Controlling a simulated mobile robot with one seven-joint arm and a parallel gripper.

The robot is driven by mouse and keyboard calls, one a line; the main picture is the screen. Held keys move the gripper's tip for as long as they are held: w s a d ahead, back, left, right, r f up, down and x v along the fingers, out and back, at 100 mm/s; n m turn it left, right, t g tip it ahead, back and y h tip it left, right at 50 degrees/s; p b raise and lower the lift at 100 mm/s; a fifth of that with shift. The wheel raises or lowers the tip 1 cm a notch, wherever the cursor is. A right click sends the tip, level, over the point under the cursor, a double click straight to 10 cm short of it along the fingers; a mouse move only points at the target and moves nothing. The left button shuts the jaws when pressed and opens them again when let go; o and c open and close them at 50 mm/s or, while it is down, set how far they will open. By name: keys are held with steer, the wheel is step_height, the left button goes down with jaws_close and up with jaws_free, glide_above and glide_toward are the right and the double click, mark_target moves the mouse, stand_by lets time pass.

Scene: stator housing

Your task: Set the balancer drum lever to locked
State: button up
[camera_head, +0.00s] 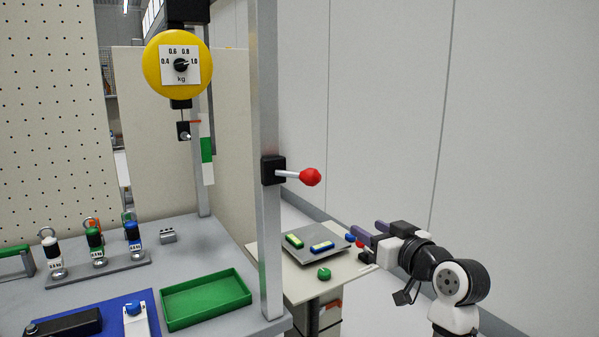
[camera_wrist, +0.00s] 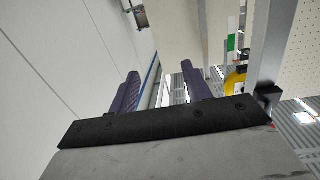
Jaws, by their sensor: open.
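The yellow balancer drum (camera_head: 178,64) hangs at the upper left, its dial marked in kg and its pointer near 1.0. The lever (camera_head: 310,177) is a silver rod with a red ball knob. It sticks out to the right, roughly level, from a black block (camera_head: 272,170) on the metal post. My gripper (camera_head: 366,231) is open and empty, below and to the right of the knob, apart from it. In the wrist view my open fingers (camera_wrist: 161,72) have nothing between them. The drum (camera_wrist: 236,82) is partly hidden there. I see no locked marking.
The metal post (camera_head: 267,80) stands at the bench edge. A side table holds a grey plate (camera_head: 313,248) with coloured pieces, close to my gripper. The bench carries a green tray (camera_head: 205,297) and several weights (camera_head: 98,240). Space right of the knob is clear before the wall.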

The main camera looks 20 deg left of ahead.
steer(key=s+r+n+g+y, duration=0.3)
steer(key=r+n+g+y, duration=0.15)
steer(key=r, duration=0.25)
steer(key=n+g, duration=0.6)
glide_toward(298, 175)
steer(key=shift+y, duration=0.45)
steer(key=a+p, duration=0.1)
steer(key=a, duration=0.2)
steer(key=a+p, duration=0.1)
steer(key=a, duration=0.2)
steer(key=w+a+f+p, duration=0.1)
steer(key=a, duration=0.3)
steer(key=shift+w, duration=0.15)
jaws_close()
